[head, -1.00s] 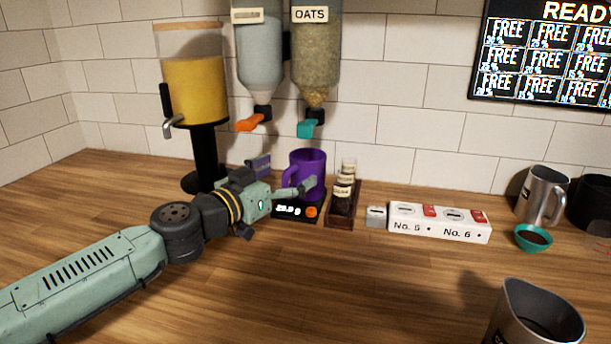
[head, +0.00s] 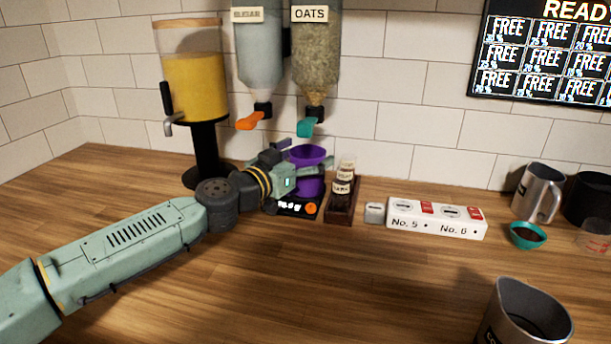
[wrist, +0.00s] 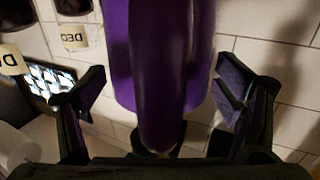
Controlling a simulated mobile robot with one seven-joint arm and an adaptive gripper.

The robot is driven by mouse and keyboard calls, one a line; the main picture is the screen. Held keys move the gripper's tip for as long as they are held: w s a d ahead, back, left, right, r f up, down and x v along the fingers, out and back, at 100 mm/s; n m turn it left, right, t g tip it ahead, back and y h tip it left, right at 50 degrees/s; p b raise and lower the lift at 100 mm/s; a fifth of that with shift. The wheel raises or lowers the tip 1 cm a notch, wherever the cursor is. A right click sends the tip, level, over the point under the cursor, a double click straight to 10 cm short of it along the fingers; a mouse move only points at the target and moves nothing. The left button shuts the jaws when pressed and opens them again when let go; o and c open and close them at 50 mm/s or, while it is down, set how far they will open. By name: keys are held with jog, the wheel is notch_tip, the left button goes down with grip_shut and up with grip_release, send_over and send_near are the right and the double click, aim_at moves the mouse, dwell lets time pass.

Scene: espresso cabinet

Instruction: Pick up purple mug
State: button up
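The purple mug (head: 310,187) stands upright on a small black scale (head: 292,209) at the back of the counter, below the dispensers. My gripper (head: 312,168) is at the mug in the head view and covers its middle. In the wrist view the mug (wrist: 118,50) fills the upper middle, with its handle (wrist: 163,100) pointing toward the camera. My gripper (wrist: 163,85) is open there, one finger on each side of the handle, with visible gaps. The mug's base is hidden in the wrist view.
A wooden rack with small jars (head: 342,200) stands close to the mug's right. A white No. 5/No. 6 box (head: 437,219) is further right. Dispenser spouts (head: 308,127) hang just above the mug. A juice dispenser (head: 205,150) stands left. The front counter is mostly clear.

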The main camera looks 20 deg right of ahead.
jog(key=c, duration=1.8)
